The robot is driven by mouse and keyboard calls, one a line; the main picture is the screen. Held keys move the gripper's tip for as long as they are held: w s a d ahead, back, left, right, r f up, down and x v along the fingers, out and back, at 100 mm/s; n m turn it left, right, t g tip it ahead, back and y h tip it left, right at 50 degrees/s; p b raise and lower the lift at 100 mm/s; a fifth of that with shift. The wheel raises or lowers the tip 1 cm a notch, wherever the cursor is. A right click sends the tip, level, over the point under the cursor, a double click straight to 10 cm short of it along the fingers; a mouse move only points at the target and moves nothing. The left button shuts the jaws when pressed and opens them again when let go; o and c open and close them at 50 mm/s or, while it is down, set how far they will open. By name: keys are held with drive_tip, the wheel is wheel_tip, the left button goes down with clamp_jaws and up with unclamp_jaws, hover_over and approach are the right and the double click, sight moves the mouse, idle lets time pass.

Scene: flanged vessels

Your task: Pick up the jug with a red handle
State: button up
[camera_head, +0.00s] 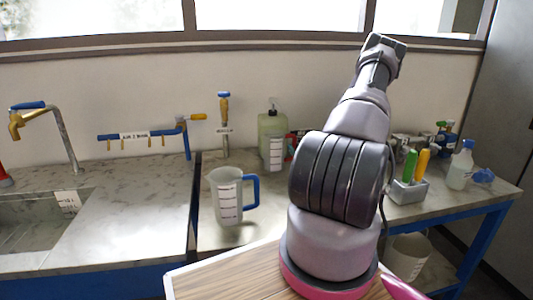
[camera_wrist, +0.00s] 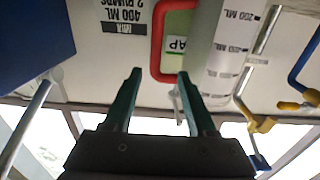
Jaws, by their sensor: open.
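In the wrist view, which is upside down, the red handle (camera_wrist: 157,42) stands just ahead of my gripper (camera_wrist: 158,75). The handle joins the pale jug (camera_wrist: 222,52), whose side has volume marks. My gripper is open, with its two green fingers spread, and the handle lies beyond and between the fingertips, apparently untouched. A small red part (camera_head: 292,146) shows beside my arm there; the jug itself is mostly hidden by the arm.
A jug with a blue handle (camera_head: 226,196) stands at the front of the counter. A green soap bottle (camera_head: 271,140) stands behind it. A grey holder (camera_head: 408,190) with coloured tools and a spray bottle (camera_head: 460,168) are at right. Taps and a sink are at left.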

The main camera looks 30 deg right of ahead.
sight(294, 143)
drive_tip(key=x, duration=0.4)
drive_tip(key=shift+w, duration=0.4)
drive_tip(key=shift+d+x, duration=0.25)
drive_tip(key=shift+x, duration=1.1)
drive_tip(key=shift+d+x, duration=0.25)
drive_tip(key=shift+x, duration=1.15)
drive_tip(key=shift+s+r, duration=0.15)
clamp_jaws()
